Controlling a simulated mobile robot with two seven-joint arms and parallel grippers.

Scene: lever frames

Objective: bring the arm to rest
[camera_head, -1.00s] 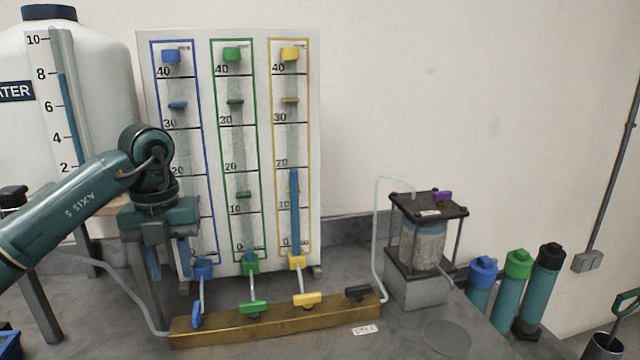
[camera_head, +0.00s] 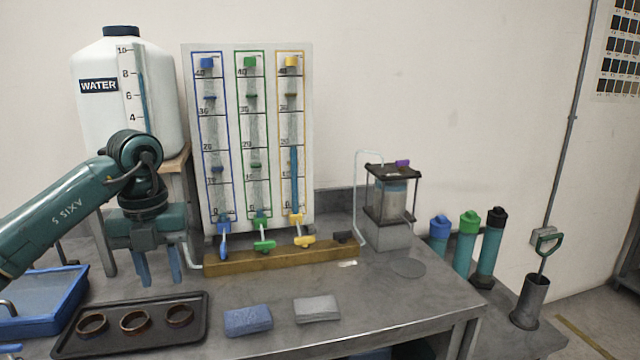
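My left arm comes in from the left, and its gripper (camera_head: 158,267) points down with two blue fingers apart and nothing between them. It hangs left of the white gauge panel (camera_head: 232,226), over the bench, touching no valve that I can see. The panel has blue, green and yellow framed columns. The blue lever stands steeper than the green and yellow ones. My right gripper is not in view.
A dark tray (camera_head: 150,343) with three brown rings lies at the front left, beside a blue tray (camera_head: 62,322). A blue cloth (camera_head: 248,320) and a grey cloth (camera_head: 316,309) lie at the front. A water tank (camera_head: 95,120) stands behind the arm. The right bench top is mostly clear.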

